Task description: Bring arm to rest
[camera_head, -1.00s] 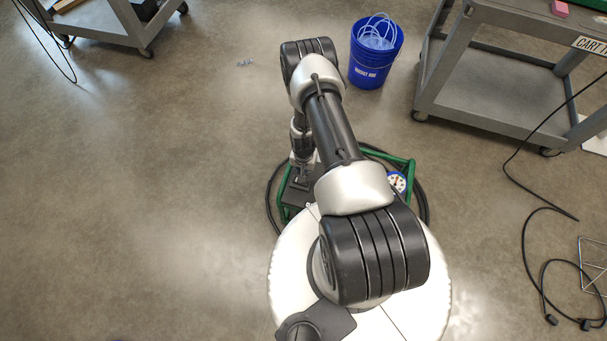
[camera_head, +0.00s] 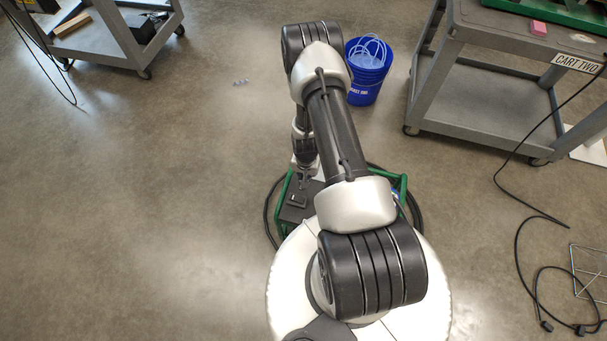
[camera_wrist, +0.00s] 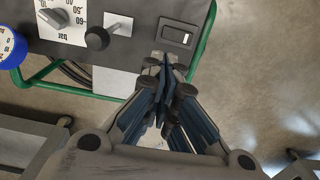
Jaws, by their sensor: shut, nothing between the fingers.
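My arm shows in the head view, bent over my round white base and hanging down on the far side. My gripper (camera_wrist: 165,65) shows in the wrist view with its fingers together and nothing between them. The fingertips appear close in front of a grey control panel (camera_wrist: 130,55) with a dial (camera_wrist: 60,18), a black knob (camera_wrist: 97,38) and a rocker switch (camera_wrist: 178,37). I cannot tell whether they touch it. In the head view the green-framed unit (camera_head: 402,185) is partly hidden behind my arm.
A blue bucket (camera_head: 364,92) with clear tubing stands beyond the arm. A grey cart labelled CART TWO (camera_head: 480,100) is at right, another cart (camera_head: 125,45) at upper left. Black cables (camera_head: 520,260) and a wire stand (camera_head: 588,270) lie at right.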

